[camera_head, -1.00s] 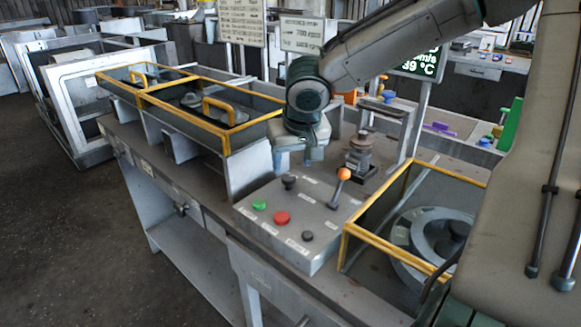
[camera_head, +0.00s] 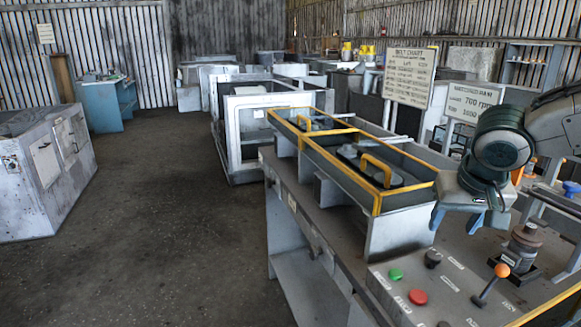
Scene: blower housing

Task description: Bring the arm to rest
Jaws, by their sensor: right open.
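My right gripper (camera_head: 457,222) hangs from the arm coming in at the right edge. Its blue fingers point down and stand apart, with nothing seen between them. In the picture it is just right of the near end of the yellow-rimmed guarded bays (camera_head: 376,205) and above the grey control box (camera_head: 445,290). The box carries a green button (camera_head: 396,274), a red button (camera_head: 418,297), a black knob (camera_head: 433,258) and an orange-tipped lever (camera_head: 490,285). I cannot tell the exact height of the gripper above the bench. My left gripper is out of view.
A dark round fitting (camera_head: 525,243) stands on the bench right of the gripper. Sign boards (camera_head: 410,75) rise behind the bays. A grey cabinet (camera_head: 45,175) stands at the left. The floor (camera_head: 170,230) between cabinet and bench is clear.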

